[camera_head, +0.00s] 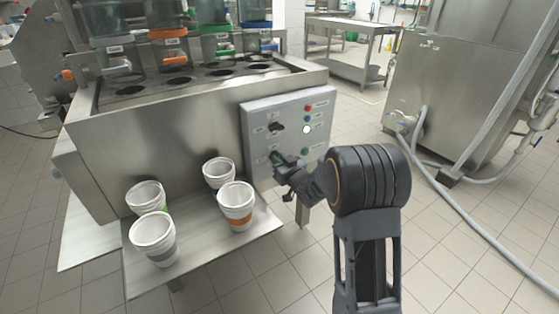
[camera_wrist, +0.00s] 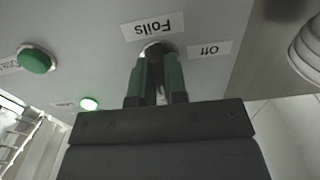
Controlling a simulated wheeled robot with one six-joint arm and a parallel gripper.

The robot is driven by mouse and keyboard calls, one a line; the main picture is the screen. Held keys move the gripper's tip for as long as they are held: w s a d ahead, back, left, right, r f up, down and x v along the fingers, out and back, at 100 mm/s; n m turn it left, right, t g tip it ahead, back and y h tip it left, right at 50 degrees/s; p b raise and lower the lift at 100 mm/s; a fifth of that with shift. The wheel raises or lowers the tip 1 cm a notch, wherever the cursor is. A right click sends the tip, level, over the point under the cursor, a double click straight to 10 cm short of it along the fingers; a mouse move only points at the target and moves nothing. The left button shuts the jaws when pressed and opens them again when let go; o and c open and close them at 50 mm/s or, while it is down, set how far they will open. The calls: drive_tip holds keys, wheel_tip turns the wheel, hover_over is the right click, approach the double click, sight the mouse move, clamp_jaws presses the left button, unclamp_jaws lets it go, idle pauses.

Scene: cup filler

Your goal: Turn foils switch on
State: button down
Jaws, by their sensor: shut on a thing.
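The grey control panel (camera_head: 262,108) is on the front of the steel machine. My gripper (camera_head: 279,160) is at the panel's lower left. In the wrist view my gripper (camera_wrist: 160,78) has its green-padded fingers shut around the foils switch (camera_wrist: 158,47), which is mostly hidden between them. The "Foils" label (camera_wrist: 153,28) appears upside down beside the switch, and an "Off" label (camera_wrist: 209,50) is to its right. The switch's exact angle cannot be told.
The panel also has another black knob (camera_head: 277,127), a brightly lit lamp (camera_head: 307,130) and a green button (camera_wrist: 36,60). A green lamp (camera_wrist: 88,103) glows in the wrist view. Several cups, including an orange-banded cup (camera_head: 236,205), stand on the steel shelf (camera_head: 200,255) left of my arm.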

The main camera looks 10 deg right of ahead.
drive_tip(key=c, duration=1.2)
unclamp_jaws()
drive_tip(key=shift+o, duration=0.2)
drive_tip(key=p+v, duration=0.2)
drive_tip(key=v, duration=1.1)
drive_tip(key=shift+s, duration=0.35)
drive_tip(key=shift+d, duration=0.15)
